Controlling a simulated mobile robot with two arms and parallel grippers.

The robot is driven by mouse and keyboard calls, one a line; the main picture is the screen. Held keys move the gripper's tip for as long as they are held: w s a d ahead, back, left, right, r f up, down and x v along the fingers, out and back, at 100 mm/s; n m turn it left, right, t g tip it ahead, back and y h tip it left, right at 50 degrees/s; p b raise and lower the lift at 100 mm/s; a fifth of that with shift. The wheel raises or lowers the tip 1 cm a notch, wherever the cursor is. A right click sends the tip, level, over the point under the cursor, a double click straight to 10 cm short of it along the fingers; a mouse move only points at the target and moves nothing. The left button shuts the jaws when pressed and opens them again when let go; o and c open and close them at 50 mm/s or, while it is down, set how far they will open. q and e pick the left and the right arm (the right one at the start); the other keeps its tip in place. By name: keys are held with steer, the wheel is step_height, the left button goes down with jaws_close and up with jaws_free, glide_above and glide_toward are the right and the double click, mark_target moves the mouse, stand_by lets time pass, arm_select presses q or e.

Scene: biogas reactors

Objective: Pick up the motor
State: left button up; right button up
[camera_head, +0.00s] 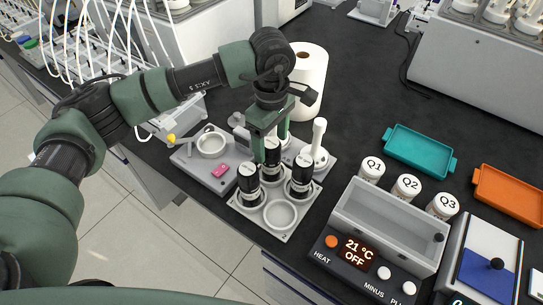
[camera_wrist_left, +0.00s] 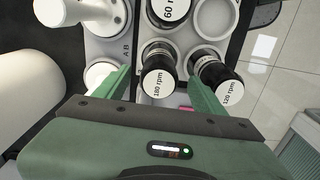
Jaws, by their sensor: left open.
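Three black motors with white round caps stand upright in a light grey holder (camera_head: 262,222): a left one (camera_head: 248,184), a right one (camera_head: 299,182) and a far one (camera_head: 272,158). The holder's front round seat (camera_head: 281,214) is empty. My left gripper (camera_head: 270,148) points down over the far motor, open, with its green fingers apart. In the left wrist view the motor marked 180 rpm (camera_wrist_left: 158,72) is between the fingertips of this gripper (camera_wrist_left: 158,85). The 120 rpm motor (camera_wrist_left: 220,80) is close to the right finger. The 60 rpm motor (camera_wrist_left: 172,12) is farther off. My right gripper is not in view.
A grey plate (camera_head: 190,158) with a pink piece (camera_head: 220,171) lies left of the holder. A white paper roll (camera_head: 309,80) stands behind the gripper. A heater bath (camera_head: 385,225) and jars Q1 to Q3 are to the right, with teal (camera_head: 418,150) and orange (camera_head: 510,195) trays beyond.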

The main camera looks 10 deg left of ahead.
mark_target(271, 161)
arm_select(q)
step_height(271, 161, down, 4)
steer(key=shift+r+p, duration=0.1)
steer(key=shift+p, duration=0.8)
steer(key=shift+f, duration=0.5)
steer(key=shift+w, duration=0.1)
jaws_close()
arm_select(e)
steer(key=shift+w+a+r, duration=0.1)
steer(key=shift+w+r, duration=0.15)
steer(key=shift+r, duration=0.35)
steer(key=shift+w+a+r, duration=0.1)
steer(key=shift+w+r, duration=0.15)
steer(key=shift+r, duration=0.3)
